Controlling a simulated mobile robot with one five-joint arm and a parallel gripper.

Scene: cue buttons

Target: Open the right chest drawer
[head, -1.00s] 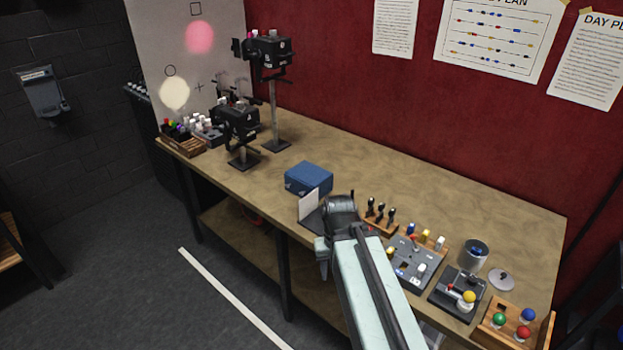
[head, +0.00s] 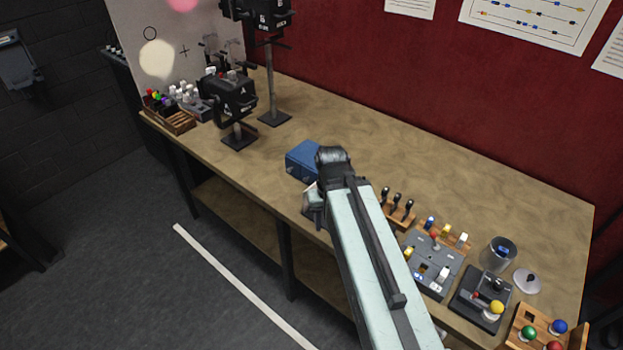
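A small blue chest (head: 301,158) stands on the workbench near its front edge, in the middle of the head view. Small pale knobs show low on its front face. My arm reaches in from the bottom right and covers the chest's right part, so the right drawer is largely hidden. My gripper (head: 313,205) is at the far end of the arm, just in front of and to the right of the chest. Its fingers are mostly hidden, and I cannot tell whether they are open or touch a drawer. No drawer visibly sticks out.
The wooden workbench (head: 400,150) has free room behind the chest. Two black lamps (head: 229,97) on stands and a crate of coloured pegs (head: 170,119) are at left. Levers (head: 397,203), a switch panel (head: 432,262), a metal can (head: 498,254) and a button box (head: 540,325) are at right.

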